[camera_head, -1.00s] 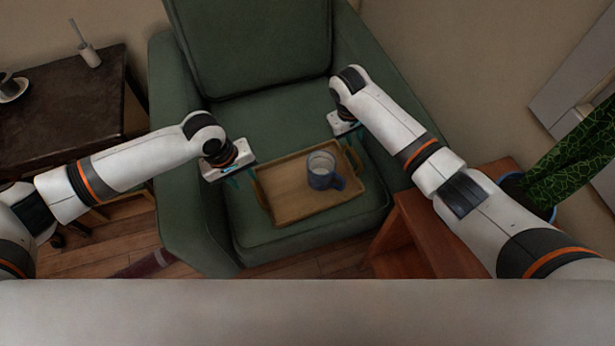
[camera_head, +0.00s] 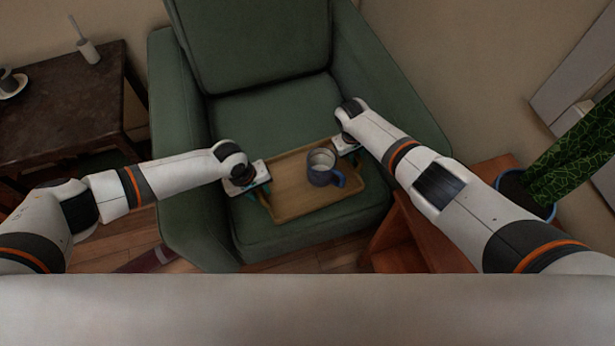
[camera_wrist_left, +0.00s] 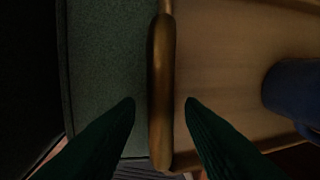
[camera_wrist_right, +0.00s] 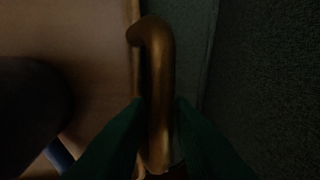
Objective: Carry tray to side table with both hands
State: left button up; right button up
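The wooden tray (camera_head: 300,207) lies on the green armchair's seat, with a blue mug (camera_head: 322,177) standing on it near its right side. My left gripper (camera_head: 262,188) is at the tray's left end. In the left wrist view its fingers (camera_wrist_left: 160,102) are open on either side of the brass-coloured handle (camera_wrist_left: 160,80), with gaps showing. My right gripper (camera_head: 350,152) is at the tray's right end, and its arm partly hides that handle. In the right wrist view its fingers (camera_wrist_right: 160,102) appear closed against both sides of the handle (camera_wrist_right: 158,60).
A dark table (camera_head: 60,105) with a cup and saucer (camera_head: 12,84) stands at the left. A reddish wooden side table (camera_head: 425,235) stands right of the armchair (camera_head: 275,115), beneath my right arm. The armchair's arms flank the tray.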

pick_arm(q)
jog(key=shift+f, duration=0.25)
pick_arm(e)
jog(key=shift+f, duration=0.2)
pick_arm(q)
jog(key=c, duration=0.3)
pick_arm(e)
jog(key=c, duration=0.3)
pick_arm(q)
grip_shut()
pick_arm(e)
grip_shut()
pick_arm(q)
jog(key=shift+r, duration=0.2)
pick_arm(e)
jog(key=shift+w+r, duration=0.1)
jog(key=shift+r, duration=0.05)
